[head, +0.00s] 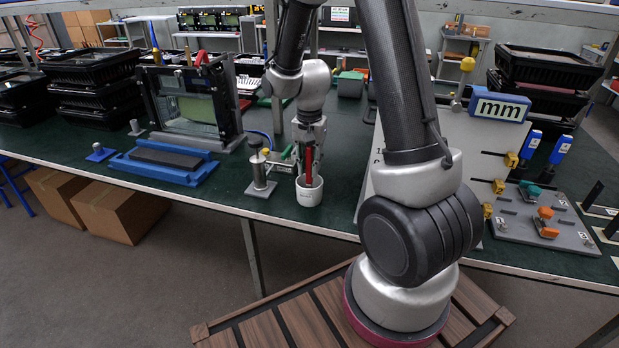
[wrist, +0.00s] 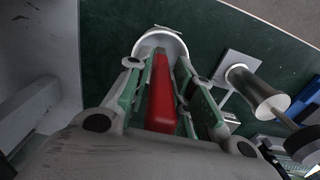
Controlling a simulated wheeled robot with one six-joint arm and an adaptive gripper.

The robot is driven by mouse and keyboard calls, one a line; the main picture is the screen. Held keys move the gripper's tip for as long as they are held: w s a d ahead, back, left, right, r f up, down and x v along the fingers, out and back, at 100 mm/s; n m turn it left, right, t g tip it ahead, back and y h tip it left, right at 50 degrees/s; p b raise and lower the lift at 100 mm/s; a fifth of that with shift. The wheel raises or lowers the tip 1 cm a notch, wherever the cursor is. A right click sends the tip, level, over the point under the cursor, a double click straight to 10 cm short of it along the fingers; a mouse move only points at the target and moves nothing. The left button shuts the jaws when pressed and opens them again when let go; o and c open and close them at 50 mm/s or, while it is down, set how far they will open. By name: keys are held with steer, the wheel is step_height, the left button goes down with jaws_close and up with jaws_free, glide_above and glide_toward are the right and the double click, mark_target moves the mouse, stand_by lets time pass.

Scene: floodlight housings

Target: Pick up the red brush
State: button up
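The red brush (wrist: 162,100) stands in a white cup (head: 309,191) near the table's front edge. Its red handle (head: 309,160) rises above the cup's rim. In the wrist view, part of the cup's rim (wrist: 160,40) shows beyond the handle. My gripper (head: 307,158) points down over the cup, with its fingers around the upper handle. In the wrist view, the green-padded fingers stand on both sides of the handle and look spread apart. Contact with the handle is hard to make out. The brush's lower end is hidden in the cup.
A metal cylinder on a square base (head: 260,172) stands close left of the cup and also shows in the wrist view (wrist: 255,88). A blue fixture (head: 165,162) lies farther left. Black housings (head: 92,80) are stacked at left.

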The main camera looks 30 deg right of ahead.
jaws_close()
step_height(320, 180, up, 10)
steer(key=shift+r, duration=0.1)
stand_by(2.5)
steer(key=shift+f, duration=4.6)
steer(key=shift+f, duration=0.55)
